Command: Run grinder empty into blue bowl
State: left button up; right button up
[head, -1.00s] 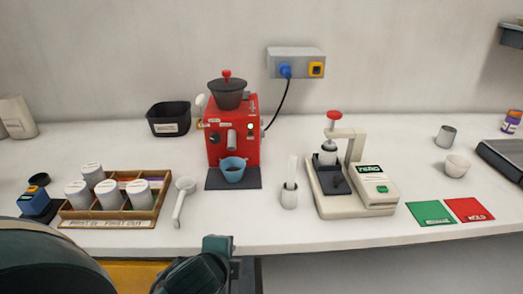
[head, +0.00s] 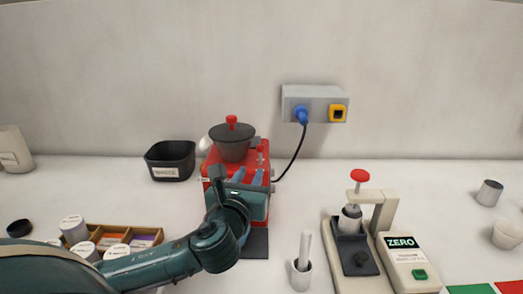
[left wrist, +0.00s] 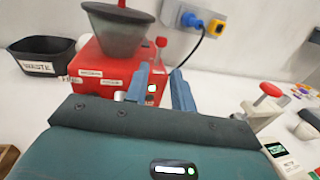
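The red grinder (head: 212,160) stands against the back wall with a grey hopper (head: 233,143) and red knob on top. It also shows in the left wrist view (left wrist: 92,70), with a lit green light on its front. My left gripper (head: 248,177) is in front of the grinder's face, its fingers pointing at it. In the left wrist view the gripper (left wrist: 162,78) has its two fingers apart, with the green light between them and nothing held. The blue bowl is hidden behind my left arm and gripper. My right gripper is not in view.
A black waste bin (head: 170,161) stands left of the grinder. A grey wall socket (head: 314,103) with a blue plug is behind it. A white cup (head: 301,276) and a scale (head: 405,262) stand at right. A wooden tray (head: 142,228) of canisters is at left.

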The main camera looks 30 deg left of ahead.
aim_at(260, 154)
pick_arm(q)
jog(key=p+x, duration=0.1)
jog(key=x, duration=0.8)
jog(key=shift+w+a, duration=0.15)
jog(key=shift+w, duration=0.15)
jog(key=shift+w+a, duration=0.2)
jog(key=shift+w, duration=0.45)
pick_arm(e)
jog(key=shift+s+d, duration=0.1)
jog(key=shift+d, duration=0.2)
pick_arm(q)
jog(key=shift+c, duration=0.4)
